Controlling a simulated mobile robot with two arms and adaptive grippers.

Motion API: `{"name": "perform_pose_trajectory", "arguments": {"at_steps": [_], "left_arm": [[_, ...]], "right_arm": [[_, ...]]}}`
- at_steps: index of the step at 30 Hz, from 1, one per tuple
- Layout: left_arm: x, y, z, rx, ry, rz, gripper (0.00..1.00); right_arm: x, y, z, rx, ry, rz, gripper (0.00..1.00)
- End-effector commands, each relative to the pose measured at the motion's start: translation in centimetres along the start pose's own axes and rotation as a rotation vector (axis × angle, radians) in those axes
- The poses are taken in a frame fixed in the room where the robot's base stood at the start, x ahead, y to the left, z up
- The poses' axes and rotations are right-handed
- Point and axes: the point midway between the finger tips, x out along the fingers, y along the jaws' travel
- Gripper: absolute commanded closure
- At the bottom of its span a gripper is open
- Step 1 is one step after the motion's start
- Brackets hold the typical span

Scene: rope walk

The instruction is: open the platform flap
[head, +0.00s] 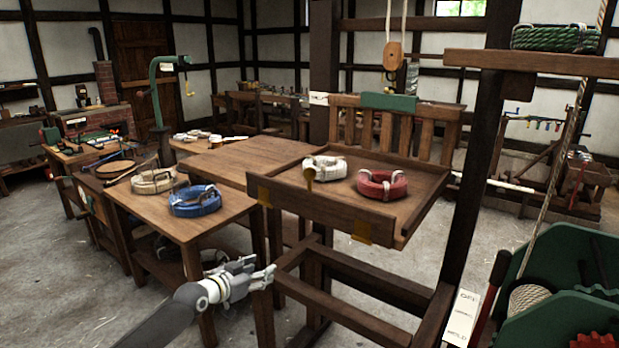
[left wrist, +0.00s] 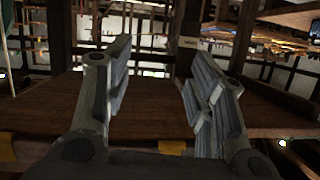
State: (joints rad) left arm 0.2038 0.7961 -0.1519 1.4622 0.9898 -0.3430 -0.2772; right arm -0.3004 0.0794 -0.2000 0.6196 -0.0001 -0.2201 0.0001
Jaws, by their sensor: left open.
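The platform (head: 408,207) is a raised wooden tray on dark posts, right of the middle in the head view. Its flap (head: 325,210) is a dark board standing up along the near edge, with brass-coloured hinge plates near both ends. In the left wrist view the open fingers (left wrist: 152,85) point toward the flap's broad face (left wrist: 150,112). My right gripper is not in view.
A white rope coil (head: 325,162) and a red coil (head: 380,185) lie on the platform. A table (head: 150,207) at left bears a blue coil (head: 195,201) and a cream coil (head: 153,181). Frame rails (head: 345,312) run below the platform. A green machine (head: 565,270) stands at right.

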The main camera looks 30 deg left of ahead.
Motion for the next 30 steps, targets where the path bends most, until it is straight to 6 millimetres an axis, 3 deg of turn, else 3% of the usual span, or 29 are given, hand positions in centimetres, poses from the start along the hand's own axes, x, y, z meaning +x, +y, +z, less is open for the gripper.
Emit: {"name": "perform_pose_trajectory", "arguments": {"at_steps": [1, 3, 6, 9, 13, 17, 30], "left_arm": [[-0.9, 0.1, -6.0, 0.031, 0.082, 0.033, 0.49], [-2.7, 1.0, -12.6, 0.061, 0.171, 0.083, 0.49], [-5.6, 2.9, -19.6, 0.104, 0.265, 0.151, 0.49], [-7.9, 4.5, -23.6, 0.135, 0.321, 0.201, 0.49], [-9.2, 5.5, -25.7, 0.152, 0.35, 0.23, 0.49], [-8.8, 5.7, -26.3, 0.149, 0.354, 0.233, 0.49], [-2.4, 7.4, -28.7, 0.147, 0.354, 0.232, 0.49]], "right_arm": [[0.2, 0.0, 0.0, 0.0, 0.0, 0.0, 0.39], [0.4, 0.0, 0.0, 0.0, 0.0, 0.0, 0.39], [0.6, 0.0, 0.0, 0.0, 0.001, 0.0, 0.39], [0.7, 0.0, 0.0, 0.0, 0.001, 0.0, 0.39], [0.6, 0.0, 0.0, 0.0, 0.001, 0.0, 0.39], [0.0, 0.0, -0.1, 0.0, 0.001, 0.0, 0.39], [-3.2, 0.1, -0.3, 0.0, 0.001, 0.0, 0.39]]}}
